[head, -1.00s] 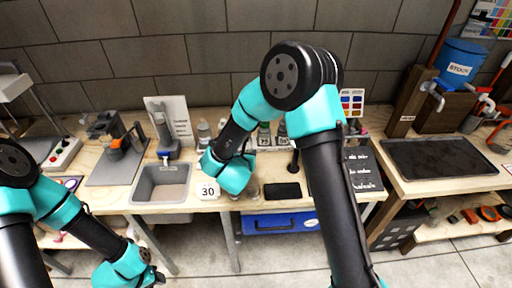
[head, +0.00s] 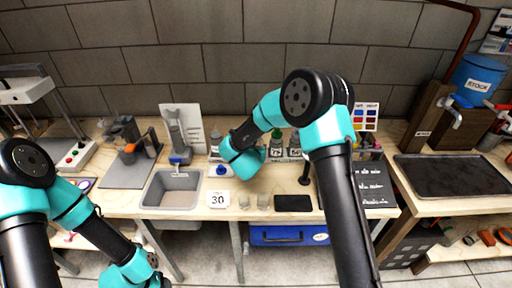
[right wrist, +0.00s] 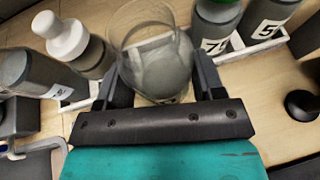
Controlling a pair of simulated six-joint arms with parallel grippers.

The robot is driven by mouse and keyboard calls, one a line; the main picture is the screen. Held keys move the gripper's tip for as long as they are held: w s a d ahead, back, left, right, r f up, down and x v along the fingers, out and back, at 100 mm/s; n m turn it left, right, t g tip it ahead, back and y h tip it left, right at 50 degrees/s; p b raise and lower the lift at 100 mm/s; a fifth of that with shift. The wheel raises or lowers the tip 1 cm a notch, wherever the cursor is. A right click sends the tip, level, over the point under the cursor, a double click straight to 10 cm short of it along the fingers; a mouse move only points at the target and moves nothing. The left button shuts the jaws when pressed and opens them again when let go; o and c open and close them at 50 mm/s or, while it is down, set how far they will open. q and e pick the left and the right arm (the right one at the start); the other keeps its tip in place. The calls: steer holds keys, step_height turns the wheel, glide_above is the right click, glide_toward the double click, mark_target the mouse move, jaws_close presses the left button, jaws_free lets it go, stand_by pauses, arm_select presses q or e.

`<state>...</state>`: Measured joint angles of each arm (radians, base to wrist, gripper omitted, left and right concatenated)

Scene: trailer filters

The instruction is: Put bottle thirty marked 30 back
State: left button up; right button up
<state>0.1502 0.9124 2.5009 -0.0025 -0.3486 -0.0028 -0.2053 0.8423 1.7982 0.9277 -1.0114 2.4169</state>
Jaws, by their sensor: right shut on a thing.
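My right gripper (right wrist: 157,78) is shut on a clear round vessel (right wrist: 150,40) with grey inside, seen in the right wrist view. I can read no number on it. In the head view my right wrist hides these jaws and the vessel, over the back of the bench. A white rack (right wrist: 262,46) holds bottles: one marked 75 (right wrist: 214,22), one whose label shows a 5 (right wrist: 266,18), and a white-capped one (right wrist: 72,42) further left. My left gripper (head: 150,275) is low at the front left, its fingers unclear.
A grey sink (head: 172,190) lies left of the card. Small clear cups (head: 263,201) and a black pad (head: 293,203) lie right of it. A blue-topped item (head: 221,171) stands behind the card. A dark stand (head: 304,178) and black board (head: 372,184) are at the right.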

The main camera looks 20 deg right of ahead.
steer(key=w+d, duration=0.1)
steer(key=w, duration=0.5)
steer(key=shift+d+f, duration=0.25)
steer(key=shift+d, duration=0.1)
steer(key=shift+f, duration=1.75)
steer(key=shift+f, duration=0.1)
steer(key=o, duration=0.9)
